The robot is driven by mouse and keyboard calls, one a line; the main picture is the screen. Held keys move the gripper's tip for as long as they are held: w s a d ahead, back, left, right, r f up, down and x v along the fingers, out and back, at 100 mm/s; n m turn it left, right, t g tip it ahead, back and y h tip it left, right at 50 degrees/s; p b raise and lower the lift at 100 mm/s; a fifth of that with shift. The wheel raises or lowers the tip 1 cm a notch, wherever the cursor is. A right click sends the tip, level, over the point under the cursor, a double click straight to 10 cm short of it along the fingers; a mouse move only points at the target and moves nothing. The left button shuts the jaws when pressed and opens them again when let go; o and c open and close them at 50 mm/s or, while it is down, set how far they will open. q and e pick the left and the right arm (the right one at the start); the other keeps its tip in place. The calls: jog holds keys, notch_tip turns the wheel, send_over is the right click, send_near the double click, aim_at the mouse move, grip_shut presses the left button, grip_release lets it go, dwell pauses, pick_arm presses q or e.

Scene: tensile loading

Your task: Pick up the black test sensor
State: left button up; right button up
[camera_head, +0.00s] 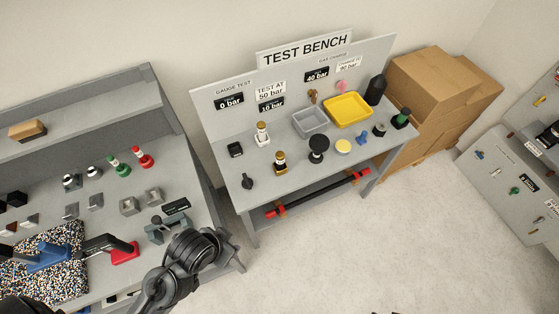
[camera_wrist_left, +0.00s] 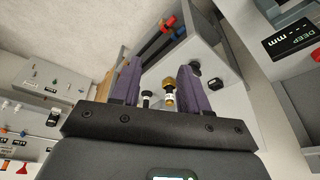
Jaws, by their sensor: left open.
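Several black items stand on the test bench, and I cannot tell for sure which is the test sensor. A small black piece (camera_head: 247,182) stands at the front left, and a black disc-topped piece (camera_head: 318,148) is near the middle. My left gripper (camera_wrist_left: 158,72) is open and empty in the left wrist view, its two purple fingers apart. Beyond the fingers are a gold-topped fitting (camera_wrist_left: 168,90) and a black knob-like piece (camera_wrist_left: 194,68), both apart from the gripper. In the head view my left arm ends short of the bench, its fingers not clearly visible. My right gripper is not in view.
The test bench holds a grey tray (camera_head: 309,121), a yellow tray (camera_head: 347,108) and several fittings. A grey worktable with blocks and a vise (camera_head: 167,231) is at left. Cardboard boxes (camera_head: 438,92) stand right of the bench.

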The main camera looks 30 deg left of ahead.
pick_arm(q)
jog(key=shift+o, duration=0.3)
jog(key=o, duration=0.5)
jog(key=shift+c, duration=0.2)
